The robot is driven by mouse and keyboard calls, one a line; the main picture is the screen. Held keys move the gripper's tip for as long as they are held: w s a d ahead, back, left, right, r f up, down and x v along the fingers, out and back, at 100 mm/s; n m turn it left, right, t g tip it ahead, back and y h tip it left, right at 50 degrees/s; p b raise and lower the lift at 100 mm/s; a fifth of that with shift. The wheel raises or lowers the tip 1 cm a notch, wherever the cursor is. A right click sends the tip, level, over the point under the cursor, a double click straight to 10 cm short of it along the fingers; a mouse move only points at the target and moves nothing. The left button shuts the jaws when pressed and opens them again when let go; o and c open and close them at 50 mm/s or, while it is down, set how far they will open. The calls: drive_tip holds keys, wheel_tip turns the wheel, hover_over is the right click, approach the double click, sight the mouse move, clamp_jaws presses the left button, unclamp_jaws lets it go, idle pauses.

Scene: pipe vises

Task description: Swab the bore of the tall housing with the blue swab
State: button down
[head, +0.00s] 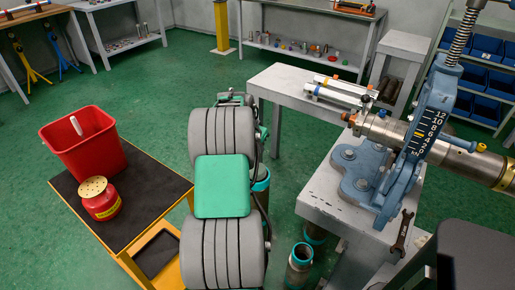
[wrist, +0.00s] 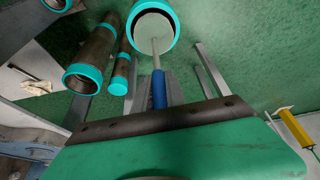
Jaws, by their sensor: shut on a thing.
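My gripper (wrist: 158,98) is shut on the blue handle of the swab (wrist: 159,88) in the wrist view. The swab's thin pale rod runs away from the handle to the mouth of a teal-rimmed housing (wrist: 174,22). A pale round face fills most of that mouth; I cannot tell whether it is the swab's head or the bore's inside, nor how deep the rod reaches. In the head view, a teal-banded housing (head: 262,184) stands partly hidden behind my arm, probably the same one. My gripper and the swab are hidden there.
Shorter teal-banded pipes (head: 299,266) stand on the floor right of my arm. A grey bench (head: 330,212) carries a blue vise (head: 362,172) clamping a pipe. Left is a yellow cart (head: 137,210) with a red bin (head: 85,145) and red can (head: 101,202). Green floor is open behind.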

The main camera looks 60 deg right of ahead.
drive_tip(key=shift+r+p, duration=0.95)
drive_tip(key=shift+r, duration=0.95)
drive_tip(key=shift+r+p, duration=2.45)
drive_tip(key=shift+r, duration=1.55)
